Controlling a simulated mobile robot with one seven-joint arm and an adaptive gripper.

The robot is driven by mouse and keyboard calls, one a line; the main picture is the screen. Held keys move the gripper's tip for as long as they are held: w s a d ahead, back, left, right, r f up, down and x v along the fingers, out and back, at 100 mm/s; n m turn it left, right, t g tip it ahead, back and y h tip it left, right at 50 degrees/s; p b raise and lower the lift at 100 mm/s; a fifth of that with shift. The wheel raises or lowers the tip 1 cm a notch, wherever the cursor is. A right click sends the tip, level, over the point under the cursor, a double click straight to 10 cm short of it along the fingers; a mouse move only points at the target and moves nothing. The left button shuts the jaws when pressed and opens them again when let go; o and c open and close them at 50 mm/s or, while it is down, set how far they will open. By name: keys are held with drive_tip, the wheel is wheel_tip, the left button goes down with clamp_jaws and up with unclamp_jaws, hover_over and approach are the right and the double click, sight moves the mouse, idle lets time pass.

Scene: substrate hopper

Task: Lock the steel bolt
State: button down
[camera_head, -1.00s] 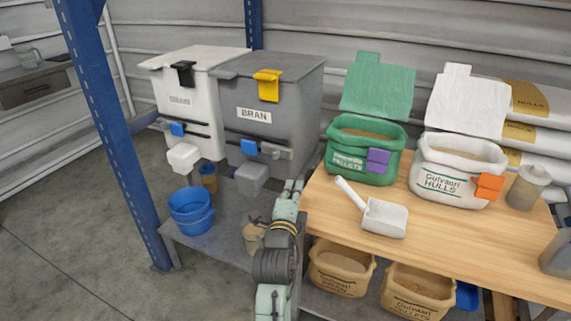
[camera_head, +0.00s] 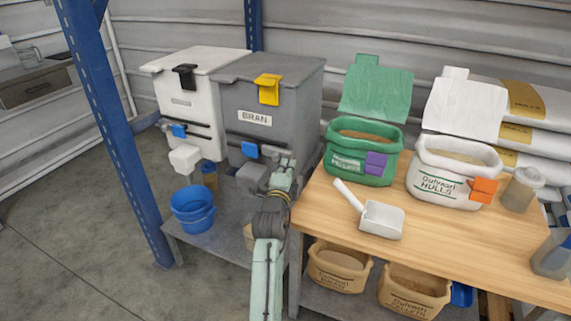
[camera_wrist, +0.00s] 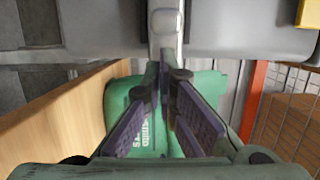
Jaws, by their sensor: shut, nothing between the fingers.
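The grey hopper labelled BRAN (camera_head: 290,95) stands at the back left in the head view, with a blue piece (camera_head: 249,149) low on its front. In the wrist view a bright metal part, which looks like the steel bolt (camera_wrist: 165,22), sticks out at the top centre against a grey body (camera_wrist: 110,25). In the head view my gripper (camera_head: 284,160) is at the lower right of the hopper front and hides the bolt area.
A white hopper (camera_head: 168,92) stands left of the grey one. The wooden table (camera_head: 330,220) to the right holds a scoop (camera_head: 383,220), a green bag (camera_head: 375,175) and a white bag (camera_head: 440,190). A blue post (camera_head: 120,150) rises at left.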

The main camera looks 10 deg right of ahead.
sight(277, 162)
drive_tip(key=shift+w+a, duration=0.2)
drive_tip(key=shift+a, duration=0.05)
drive_tip(key=shift+a, duration=0.1)
drive_tip(key=w+a+b, duration=0.1)
drive_tip(key=b, duration=0.1)
drive_tip(key=w+a+b, duration=0.1)
drive_tip(key=b, duration=0.1)
drive_tip(key=shift+a+f, duration=0.1)
drive_tip(key=shift+a, duration=0.15)
